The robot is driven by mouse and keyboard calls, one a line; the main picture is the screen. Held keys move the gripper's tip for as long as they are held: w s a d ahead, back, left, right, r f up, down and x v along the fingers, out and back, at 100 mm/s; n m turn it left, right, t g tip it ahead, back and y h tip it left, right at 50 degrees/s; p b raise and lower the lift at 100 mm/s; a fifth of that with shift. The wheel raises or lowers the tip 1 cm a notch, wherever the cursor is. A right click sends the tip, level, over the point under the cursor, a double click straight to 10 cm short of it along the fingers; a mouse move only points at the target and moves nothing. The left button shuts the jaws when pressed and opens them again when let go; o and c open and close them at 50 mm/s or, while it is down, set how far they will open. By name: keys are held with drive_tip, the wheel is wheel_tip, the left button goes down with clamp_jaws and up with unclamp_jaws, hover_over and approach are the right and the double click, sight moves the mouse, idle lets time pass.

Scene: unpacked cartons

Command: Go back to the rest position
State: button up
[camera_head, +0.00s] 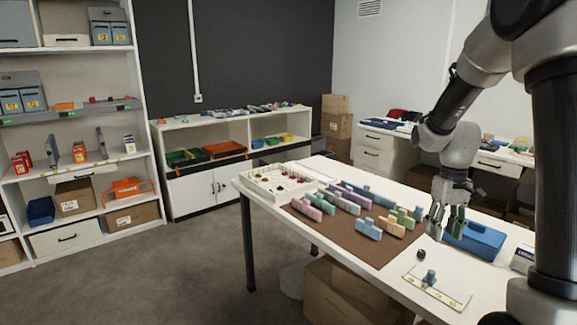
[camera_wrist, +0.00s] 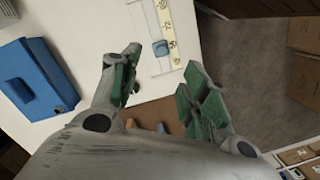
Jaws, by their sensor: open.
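My gripper (camera_head: 446,222) is above the right part of the white table, beside the blue box (camera_head: 475,241). In the wrist view the gripper (camera_wrist: 160,90) has its green-padded fingers wide apart with nothing between them. The blue box also shows in the wrist view (camera_wrist: 32,82), left of the fingers. A small blue piece (camera_head: 430,277) sits on a white sheet with a yellow ruled edge (camera_head: 440,291) near the table's front; the small blue piece also shows beyond the fingertips in the wrist view (camera_wrist: 161,48).
A brown mat (camera_head: 345,243) holds several pastel pieces in pink, purple, blue, orange and green. A white compartment tray (camera_head: 272,185) is at the table's far left. A small dark object (camera_head: 421,254) lies near the mat. A carton (camera_head: 345,297) stands below the table. Grey floor is clear at left.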

drive_tip(key=s+a+r+t, duration=0.2)
drive_tip(key=s+r+t, duration=0.1)
drive_tip(key=s+r, duration=0.5)
drive_tip(key=s+a+r+m+t, duration=0.1)
drive_tip(key=s+a+r+t, duration=0.1)
drive_tip(key=s+r, duration=0.6)
drive_tip(key=shift+s+a+t, duration=0.4)
drive_tip(key=shift+s+a, duration=0.25)
drive_tip(key=shift+s, duration=1.85)
